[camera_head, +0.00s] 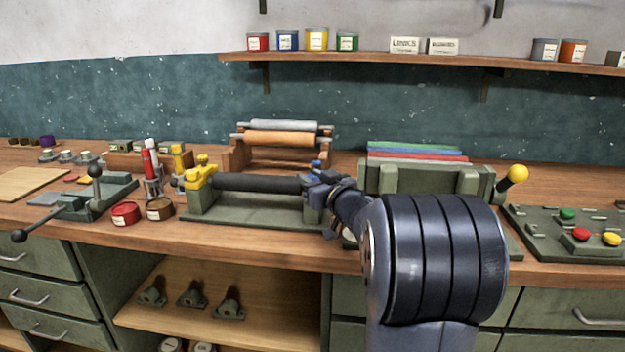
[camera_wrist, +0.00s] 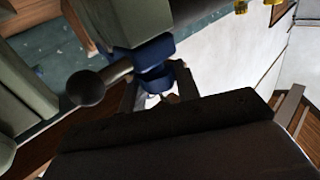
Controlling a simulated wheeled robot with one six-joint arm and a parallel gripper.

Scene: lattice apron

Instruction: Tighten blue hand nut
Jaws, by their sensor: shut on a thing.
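The blue hand nut (camera_head: 316,165) is at the right end of a green stand with a dark roller (camera_head: 258,184), mostly hidden behind my wrist in the head view. In the wrist view the blue nut (camera_wrist: 154,76) sits between my two fingers, next to a green block. My gripper (camera_wrist: 158,92) is shut on it. In the head view my dark arm covers the gripper's fingertips. A yellow hand nut (camera_head: 202,170) is at the left end of the same stand.
A rack with an orange roller (camera_head: 280,138) stands behind. A green holder with coloured sheets (camera_head: 418,150) is close on the right, with a yellow-knobbed lever (camera_head: 517,174). Red (camera_head: 125,214) and brown tins stand left. A dark ball knob (camera_wrist: 86,88) is near my fingers in the wrist view.

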